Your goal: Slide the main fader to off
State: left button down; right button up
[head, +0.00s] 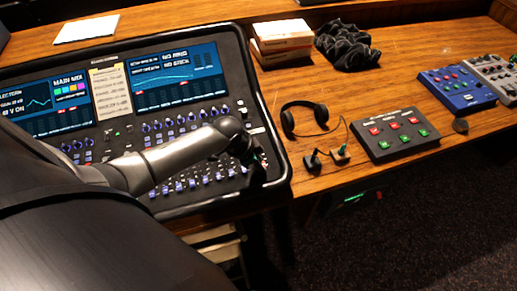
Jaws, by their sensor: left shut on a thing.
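The mixing desk (283,187) is a black console with screens at its back and rows of knobs and fader caps. My left arm reaches across it from the left. My left gripper (258,165) points down at the desk's right end, near its right rim. It is shut on what seems to be the main fader, a small cap with a reddish spot at the fingertips. The gripper hides most of the cap and its slot, so I cannot tell the fader's position. My right gripper is not in view.
Right of the desk lie headphones (289,122) with a cable and a box of red and green buttons (394,135). Further back are stacked boxes (283,36), a black cloth (345,47) and a blue mixer (456,90). Bare wood lies between them.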

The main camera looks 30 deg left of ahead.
pick_arm(q)
jog(key=c, duration=0.6)
grip_release()
jog(key=shift+s+d, duration=0.15)
jog(key=shift+c, duration=0.2)
jog(key=p+v, duration=0.2)
jog(key=v, duration=1.3)
